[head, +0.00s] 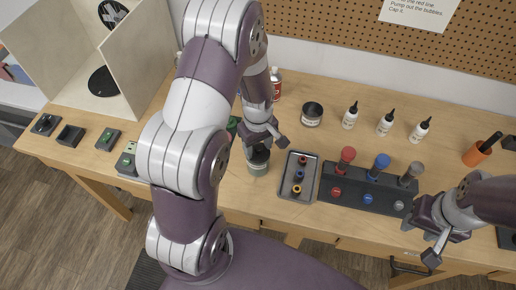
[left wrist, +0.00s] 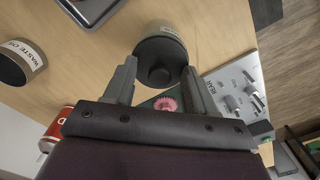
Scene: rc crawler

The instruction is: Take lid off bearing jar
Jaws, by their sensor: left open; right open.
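The bearing jar (head: 257,167) is a grey jar with a dark lid, standing near the front edge of the bench, left of the small tray. In the left wrist view its round dark lid (left wrist: 160,58) has a raised knob in the middle. My left gripper (head: 267,143) is open just above and behind the jar. In the left wrist view its fingertips (left wrist: 159,72) lie on either side of the lid, apart from each other; whether they touch it I cannot tell. My right gripper (head: 420,243) is open and empty at the bench's front right.
A tray (head: 285,190) with small coloured parts lies right of the jar, beside a black block (head: 345,200) with coloured knobs. A waste oil container (head: 312,115) and white bottles (head: 385,122) stand behind. My left arm hides part of the bench.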

